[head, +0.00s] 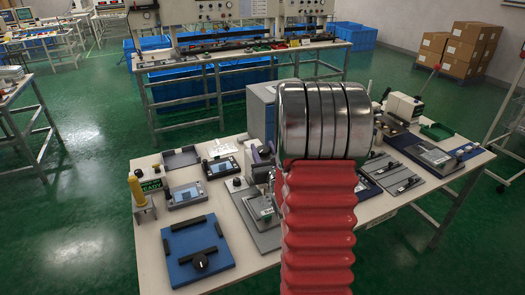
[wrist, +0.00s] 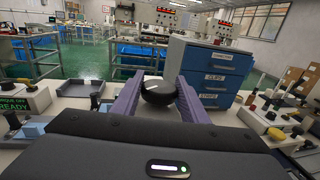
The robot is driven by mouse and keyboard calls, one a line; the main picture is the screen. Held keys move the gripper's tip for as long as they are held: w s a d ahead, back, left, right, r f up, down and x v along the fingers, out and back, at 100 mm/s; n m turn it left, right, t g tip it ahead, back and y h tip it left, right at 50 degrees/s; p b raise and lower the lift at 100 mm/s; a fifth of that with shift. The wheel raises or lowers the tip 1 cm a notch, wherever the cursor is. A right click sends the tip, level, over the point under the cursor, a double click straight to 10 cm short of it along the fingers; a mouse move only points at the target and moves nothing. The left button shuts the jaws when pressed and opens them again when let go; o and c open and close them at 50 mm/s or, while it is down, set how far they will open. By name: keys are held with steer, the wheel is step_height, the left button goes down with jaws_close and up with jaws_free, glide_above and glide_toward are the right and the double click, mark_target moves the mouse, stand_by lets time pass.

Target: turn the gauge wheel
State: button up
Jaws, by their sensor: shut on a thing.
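In the wrist view the gauge wheel, a black round knob (wrist: 158,92), sits between the two purple fingers of my gripper (wrist: 157,95). The fingers touch it on its left and right sides, so my gripper is shut on it. A grey part shows just below the wheel; the rest of its mount is hidden by my gripper body. In the head view my arm covers most of the spot, and only a bit of the purple gripper (head: 262,155) shows at its left. The wheel itself cannot be made out there.
The white bench (head: 150,230) carries a blue fixture (head: 197,252) with a black knob, grey devices and trays. A blue drawer cabinet (wrist: 212,68) stands close behind my gripper to the right. A green READY display (wrist: 15,108) stands at the left.

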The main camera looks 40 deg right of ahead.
mark_target(265, 154)
steer(key=o, duration=1)
steer(key=shift+s, duration=0.1)
steer(key=shift+v, duration=3.65)
steer(key=shift+o, duration=0.3)
steer(key=shift+a, duration=0.1)
